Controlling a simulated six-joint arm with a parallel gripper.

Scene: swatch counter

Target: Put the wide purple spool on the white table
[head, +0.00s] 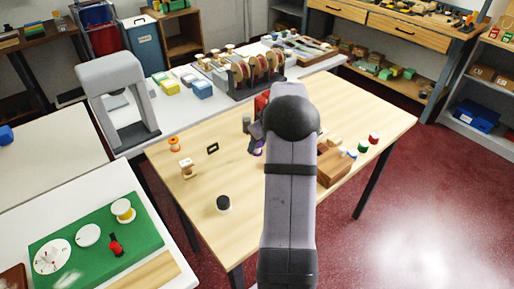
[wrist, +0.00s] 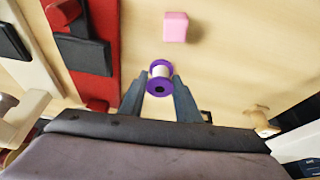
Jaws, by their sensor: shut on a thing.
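The purple spool (wrist: 160,70) has purple flanges and a pale middle. In the wrist view it sits between the two fingertips of my gripper (wrist: 159,88), which is shut on it. In the head view my arm hides most of the gripper (head: 256,138), and only a small bit of purple (head: 258,151) shows beside it, over the wooden table (head: 235,185). White tabletops show at the back left (head: 145,142) and at the front left (head: 22,218). I cannot tell how high the spool is held.
A grey arch-shaped machine (head: 112,75) stands on the back-left tabletop. A green mat (head: 85,235) covers much of the front-left one. A pink block (wrist: 175,27) lies beyond the spool.

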